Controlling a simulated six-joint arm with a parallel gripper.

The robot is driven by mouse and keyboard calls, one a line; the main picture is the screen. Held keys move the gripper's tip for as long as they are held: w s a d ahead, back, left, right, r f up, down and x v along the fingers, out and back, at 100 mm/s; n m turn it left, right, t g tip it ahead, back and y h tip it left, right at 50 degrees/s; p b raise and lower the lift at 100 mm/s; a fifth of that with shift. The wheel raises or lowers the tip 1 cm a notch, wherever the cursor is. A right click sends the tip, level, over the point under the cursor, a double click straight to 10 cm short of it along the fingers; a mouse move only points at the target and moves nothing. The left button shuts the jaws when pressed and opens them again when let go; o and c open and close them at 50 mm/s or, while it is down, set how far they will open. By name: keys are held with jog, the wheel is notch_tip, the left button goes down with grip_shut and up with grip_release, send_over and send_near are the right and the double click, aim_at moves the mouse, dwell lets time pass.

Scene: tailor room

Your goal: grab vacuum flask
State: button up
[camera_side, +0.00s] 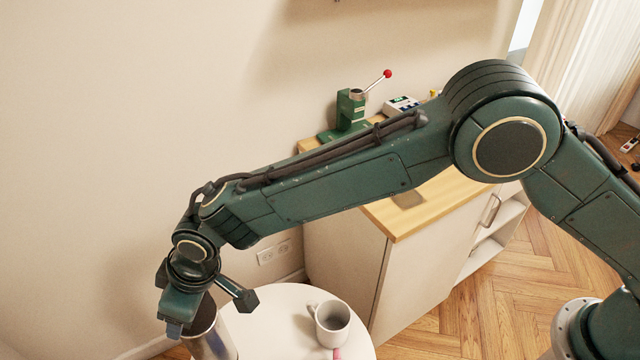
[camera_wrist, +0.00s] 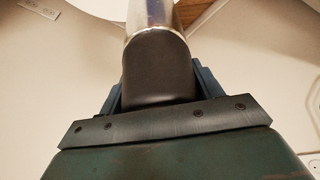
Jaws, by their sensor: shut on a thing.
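The vacuum flask is a metallic cylinder with a dark brown-black top. In the side view the flask (camera_side: 213,338) stands at the lower left, by the left edge of the round white table, and its lower part is cut off by the frame. My gripper (camera_side: 200,318) is at its upper end, shut on it. In the wrist view the dark top of the flask (camera_wrist: 160,70) sits between the blue fingers of my gripper (camera_wrist: 158,85), with the shiny body beyond. Whether its base touches the table is hidden.
A white mug (camera_side: 332,326) stands on the round white table (camera_side: 280,310) right of the flask, with a small pink object (camera_side: 337,353) beside it. A white cabinet with a wooden top (camera_side: 430,205) stands behind, bearing a green press (camera_side: 350,108). The wall is close on the left.

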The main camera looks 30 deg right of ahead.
notch_tip(320, 180, up, 22)
dwell(0.4)
jog(key=shift+f, duration=0.15)
dwell(0.4)
